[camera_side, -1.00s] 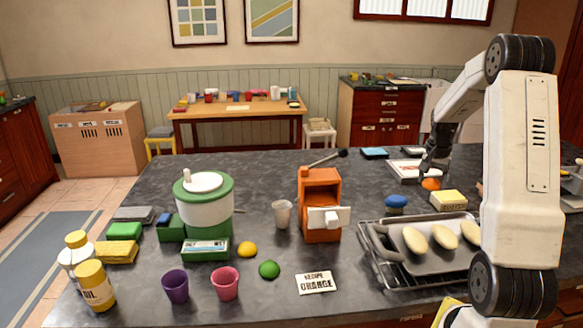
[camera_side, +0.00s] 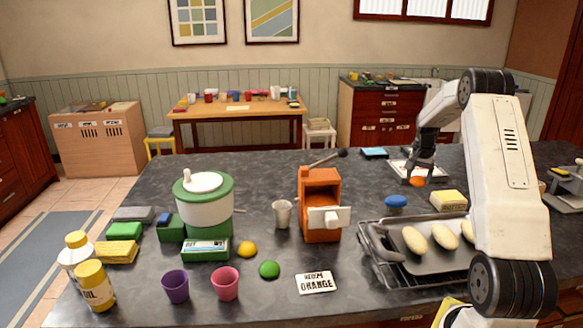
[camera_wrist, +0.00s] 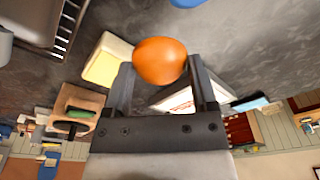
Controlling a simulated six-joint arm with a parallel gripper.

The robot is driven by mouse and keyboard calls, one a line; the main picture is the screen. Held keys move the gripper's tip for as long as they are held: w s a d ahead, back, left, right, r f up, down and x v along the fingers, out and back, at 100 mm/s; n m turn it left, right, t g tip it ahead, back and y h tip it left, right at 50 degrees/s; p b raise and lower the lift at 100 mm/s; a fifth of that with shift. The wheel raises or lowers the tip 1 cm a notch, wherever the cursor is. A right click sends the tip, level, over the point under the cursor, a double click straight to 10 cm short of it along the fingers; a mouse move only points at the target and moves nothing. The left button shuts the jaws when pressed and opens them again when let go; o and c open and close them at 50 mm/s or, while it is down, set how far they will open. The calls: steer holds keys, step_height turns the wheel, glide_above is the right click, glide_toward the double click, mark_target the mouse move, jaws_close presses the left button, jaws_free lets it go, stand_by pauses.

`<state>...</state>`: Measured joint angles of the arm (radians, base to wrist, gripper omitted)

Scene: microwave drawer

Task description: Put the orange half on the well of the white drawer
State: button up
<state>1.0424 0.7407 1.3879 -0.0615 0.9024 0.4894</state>
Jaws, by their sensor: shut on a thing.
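My gripper (camera_side: 420,174) is shut on the orange half (camera_side: 417,182). In the wrist view the orange half (camera_wrist: 160,60) sits between the two fingertips, its rounded side showing. It appears held above the counter at the right back, near the pale yellow block. The orange box-shaped appliance (camera_side: 320,186) stands upright in the middle of the counter. Its white drawer (camera_side: 329,218) is at the lower front, to the left of my gripper and nearer the side camera. The inside of the drawer and its well are hard to make out.
A baking tray (camera_side: 381,245) with pale loaves lies right of the appliance. A blue item (camera_side: 396,201) and the pale yellow block (camera_side: 449,201) lie behind it. A grey cup (camera_side: 282,214) stands left of the appliance. A recipe card (camera_side: 317,283) reads ORANGE. Counter behind the appliance is largely clear.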

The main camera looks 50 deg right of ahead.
glide_above(408, 199)
steer(key=a, duration=0.1)
steer(key=shift+s+a+f, duration=0.1)
steer(key=shift+f, duration=1.25)
steer(key=shift+s+a+f, duration=0.1)
steer(key=shift+f, duration=1.2)
steer(key=shift+d, duration=0.1)
steer(key=shift+w+d+f, duration=0.1)
steer(key=shift+f, duration=0.15)
steer(key=shift+d+f, duration=0.1)
steer(key=shift+f, duration=1.5)
steer(key=shift+f, duration=0.1)
steer(key=o, duration=1.1)
steer(key=shift+o, duration=0.2)
step_height(408, 199, up, 12)
steer(key=a, duration=0.1)
steer(key=shift+a, duration=0.25)
